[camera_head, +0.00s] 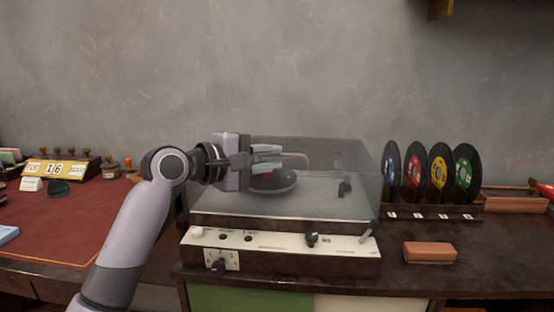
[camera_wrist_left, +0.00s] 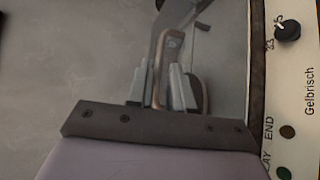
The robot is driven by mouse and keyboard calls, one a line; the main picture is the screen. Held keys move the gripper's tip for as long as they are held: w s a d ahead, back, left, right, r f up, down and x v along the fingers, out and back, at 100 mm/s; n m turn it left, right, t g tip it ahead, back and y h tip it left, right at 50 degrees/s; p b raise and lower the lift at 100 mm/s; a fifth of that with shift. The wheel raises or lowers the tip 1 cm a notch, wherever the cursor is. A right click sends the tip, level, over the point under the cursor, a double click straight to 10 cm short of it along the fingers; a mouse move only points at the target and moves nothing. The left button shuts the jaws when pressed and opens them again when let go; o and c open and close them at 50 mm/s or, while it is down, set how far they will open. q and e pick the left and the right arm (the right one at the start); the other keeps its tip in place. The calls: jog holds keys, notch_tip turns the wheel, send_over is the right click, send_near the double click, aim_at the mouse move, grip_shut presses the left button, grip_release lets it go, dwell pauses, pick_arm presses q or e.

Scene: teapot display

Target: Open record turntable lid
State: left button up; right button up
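The record turntable (camera_head: 280,255) stands on the dark cabinet with its clear smoky lid (camera_head: 330,190) down over the platter. My right gripper is in neither view.
A rack of several coloured-label records (camera_head: 440,212) stands to the right, with a reddish-brown block (camera_head: 430,252) in front. A red-topped desk (camera_head: 60,225) with a calendar (camera_head: 50,170) is at the left. The grey wall is behind; space above the lid is clear.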

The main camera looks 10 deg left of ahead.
pick_arm(q)
jog(key=shift+x, duration=1.25)
grip_shut()
